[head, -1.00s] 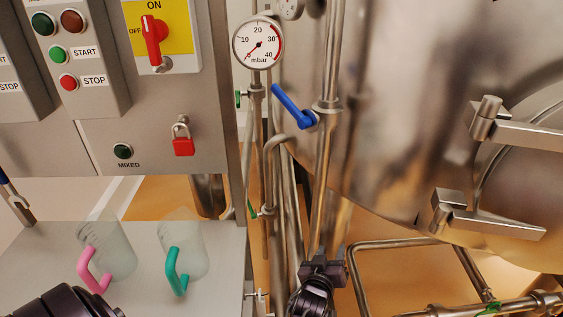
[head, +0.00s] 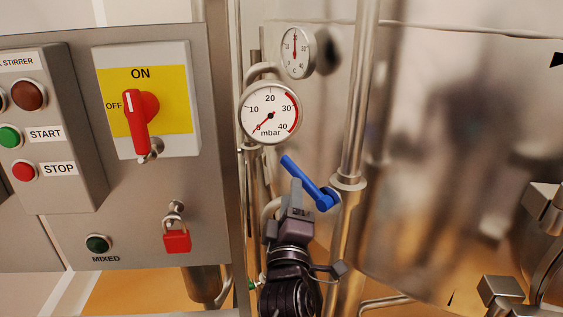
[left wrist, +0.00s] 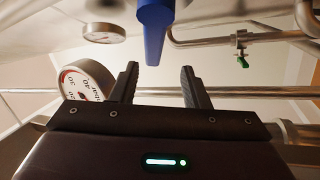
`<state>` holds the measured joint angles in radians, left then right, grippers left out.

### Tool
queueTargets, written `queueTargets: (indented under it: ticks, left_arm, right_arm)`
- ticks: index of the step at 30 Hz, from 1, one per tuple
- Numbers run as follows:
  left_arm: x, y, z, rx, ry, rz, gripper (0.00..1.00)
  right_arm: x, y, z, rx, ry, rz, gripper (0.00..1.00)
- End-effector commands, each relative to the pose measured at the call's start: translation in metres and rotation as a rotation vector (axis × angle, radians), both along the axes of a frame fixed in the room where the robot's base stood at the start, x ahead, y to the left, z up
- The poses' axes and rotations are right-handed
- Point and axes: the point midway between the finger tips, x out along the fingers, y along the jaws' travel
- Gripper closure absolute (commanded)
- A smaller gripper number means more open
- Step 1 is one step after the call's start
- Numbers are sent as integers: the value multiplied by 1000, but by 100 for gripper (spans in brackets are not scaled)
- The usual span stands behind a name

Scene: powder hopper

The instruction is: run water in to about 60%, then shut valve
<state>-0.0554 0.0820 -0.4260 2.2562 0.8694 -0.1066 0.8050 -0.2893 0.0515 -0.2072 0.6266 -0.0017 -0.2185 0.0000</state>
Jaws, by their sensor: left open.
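The blue lever of the valve (head: 308,182) sits on the vertical steel pipe and slants from upper left to lower right. My left gripper (head: 298,190) is just below and in front of the lever, fingers pointing up. In the left wrist view the blue lever (left wrist: 153,30) comes down from the top, its end lined up with the gap between the open fingers (left wrist: 160,78). Clear space shows on both sides of the lever, so the fingers are not closed on it. The steel vessel (head: 440,150) fills the right side; its water level does not show. My right gripper is not in view.
The mbar gauge (head: 270,113) reads near 0, with a smaller temperature dial (head: 296,52) above it. On the left, a panel carries a red ON/OFF switch (head: 140,108), a red padlock (head: 177,237) and buttons. Vertical pipes stand close around my gripper.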

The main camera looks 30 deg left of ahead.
Motion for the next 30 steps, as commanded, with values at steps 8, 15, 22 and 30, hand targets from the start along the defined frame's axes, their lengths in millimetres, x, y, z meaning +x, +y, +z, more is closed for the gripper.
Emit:
queueTargets:
  ticks: [8,15,22,30]
  left_arm:
    - [34,17,18,5,1,1,58]
    - [59,30,24,4,2,-1,58]
    - [64,33,23,2,1,0,58]
    - [64,33,23,2,2,-1,76]
  right_arm:
    - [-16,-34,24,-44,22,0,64]
    - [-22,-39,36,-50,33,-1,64]
    - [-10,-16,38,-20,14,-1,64]
    - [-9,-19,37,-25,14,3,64]
